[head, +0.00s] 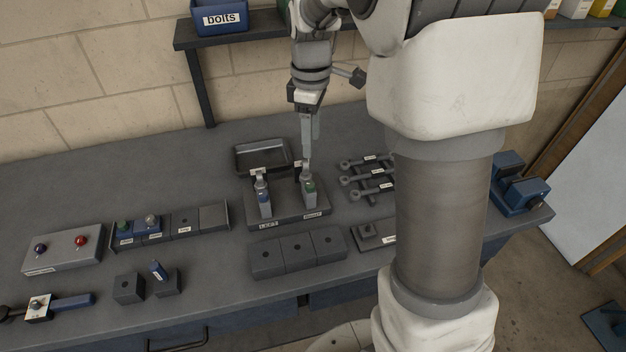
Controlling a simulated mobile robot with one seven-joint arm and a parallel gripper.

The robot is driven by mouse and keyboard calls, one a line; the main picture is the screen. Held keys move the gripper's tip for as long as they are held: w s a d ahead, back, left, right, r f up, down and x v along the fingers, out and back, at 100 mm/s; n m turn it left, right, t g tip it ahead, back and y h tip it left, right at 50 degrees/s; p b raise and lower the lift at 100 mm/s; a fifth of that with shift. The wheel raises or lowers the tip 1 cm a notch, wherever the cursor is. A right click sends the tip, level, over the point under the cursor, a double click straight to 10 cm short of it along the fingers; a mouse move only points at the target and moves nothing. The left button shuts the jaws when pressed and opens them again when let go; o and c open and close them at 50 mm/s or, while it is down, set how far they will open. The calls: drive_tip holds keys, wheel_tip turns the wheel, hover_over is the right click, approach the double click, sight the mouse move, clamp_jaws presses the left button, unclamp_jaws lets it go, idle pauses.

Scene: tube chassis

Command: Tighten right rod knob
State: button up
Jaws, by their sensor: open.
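A dark chassis plate (286,215) on the bench carries two upright units with labels at its front edge. The left unit (264,203) is grey with a blue part near its top.
An empty dark tray (240,158) lies behind the chassis plate. Several labelled rods (372,186) lie on a rack to the right, partly behind my arm. Dark blocks (297,253) stand in front. A blue vise (508,178) is at the right end. The back left bench is clear.

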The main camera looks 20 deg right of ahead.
sight(312, 184)
wheel_tip(312, 184, down, 13)
drive_tip(key=shift+r+b, duration=0.1)
drive_tip(key=shift+b, duration=0.25)
clamp_jaws()
